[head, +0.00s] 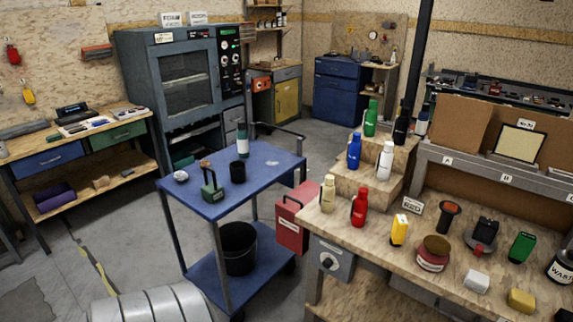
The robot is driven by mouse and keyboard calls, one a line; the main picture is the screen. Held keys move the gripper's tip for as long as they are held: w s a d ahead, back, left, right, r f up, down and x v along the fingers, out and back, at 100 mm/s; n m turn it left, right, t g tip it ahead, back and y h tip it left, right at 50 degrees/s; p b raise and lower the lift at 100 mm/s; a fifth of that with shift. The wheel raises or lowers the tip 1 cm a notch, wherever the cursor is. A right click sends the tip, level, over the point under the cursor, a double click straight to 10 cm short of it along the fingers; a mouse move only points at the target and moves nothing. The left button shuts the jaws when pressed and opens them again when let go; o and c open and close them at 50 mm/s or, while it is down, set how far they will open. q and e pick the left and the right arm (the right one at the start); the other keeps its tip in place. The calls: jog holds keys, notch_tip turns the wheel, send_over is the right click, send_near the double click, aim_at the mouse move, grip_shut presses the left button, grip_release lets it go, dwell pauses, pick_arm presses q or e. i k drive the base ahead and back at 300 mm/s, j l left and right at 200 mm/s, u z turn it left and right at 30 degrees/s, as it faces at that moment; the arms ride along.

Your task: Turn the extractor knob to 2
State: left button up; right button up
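A grey box (331,262) with a round dark knob (329,261) is fixed under the front left corner of the wooden workbench. The knob has a pale mark on it, but its numbers and setting are too small to read. I cannot tell from any label whether it is the extractor knob. A grey-blue cabinet (180,80) at the back left has a dark control panel (230,62) with several small round controls and green lights; its markings are also too small to read. Neither of my grippers is in view.
A blue cart (215,208) stands left of the workbench (450,285), with a red box (292,225) between them. Bottles and small items crowd the bench top. A ribbed silver cylinder (150,305) is at the bottom left. Open floor (110,235) lies left of the cart.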

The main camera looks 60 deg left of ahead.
aim_at(328, 263)
jog(key=u, duration=1.4)
jog(key=i+j+z, duration=0.15)
jog(key=j, duration=0.15)
jog(key=i+j+z, duration=0.1)
jog(key=j, duration=0.25)
jog(key=i+j+z, duration=0.15)
jog(key=j, duration=0.2)
